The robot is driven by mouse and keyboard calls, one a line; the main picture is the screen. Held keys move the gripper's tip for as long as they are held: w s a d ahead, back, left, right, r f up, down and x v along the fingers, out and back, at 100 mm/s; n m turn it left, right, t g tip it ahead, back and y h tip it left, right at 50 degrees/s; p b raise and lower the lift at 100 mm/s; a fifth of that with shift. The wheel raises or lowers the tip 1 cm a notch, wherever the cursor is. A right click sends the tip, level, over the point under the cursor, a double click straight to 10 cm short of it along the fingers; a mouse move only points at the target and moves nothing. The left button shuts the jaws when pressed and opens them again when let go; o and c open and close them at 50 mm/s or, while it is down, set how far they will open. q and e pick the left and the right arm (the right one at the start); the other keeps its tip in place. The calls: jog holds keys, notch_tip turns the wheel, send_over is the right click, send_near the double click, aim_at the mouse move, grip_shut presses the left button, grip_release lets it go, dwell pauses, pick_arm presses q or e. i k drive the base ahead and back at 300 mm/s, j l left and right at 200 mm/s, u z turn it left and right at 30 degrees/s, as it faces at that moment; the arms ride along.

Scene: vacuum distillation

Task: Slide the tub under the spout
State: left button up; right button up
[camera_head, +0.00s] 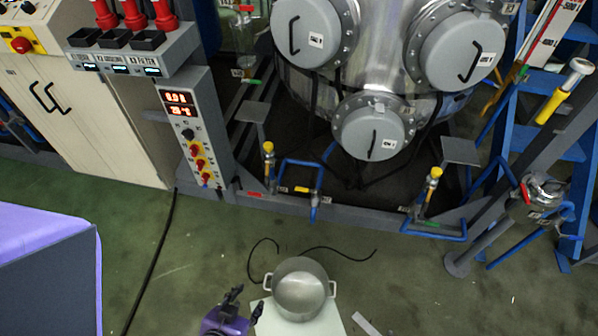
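The tub (300,289) is a round, shiny metal pot with two side handles, near the bottom centre. It stands upright on a pale board (330,322) and looks empty inside. My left gripper (248,300), purple with dark fingers, is just left of the tub's left handle. Its fingers are apart with nothing visible between them; whether one touches the tub is unclear. A blue pipe with a downward end (314,212), beside a yellow-topped valve, sits beyond the tub; I cannot tell if it is the spout. My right gripper is not in view.
A large metal vessel (368,132) stands behind a grey floor frame. A second yellow-topped valve (434,176) is right. A black cable (335,250) lies behind the tub. A purple-topped block (45,255) is at left.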

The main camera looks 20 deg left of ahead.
aim_at(300, 285)
jog(key=k+j+z, duration=0.35)
jog(key=k+j, duration=0.7)
jog(key=k, duration=0.15)
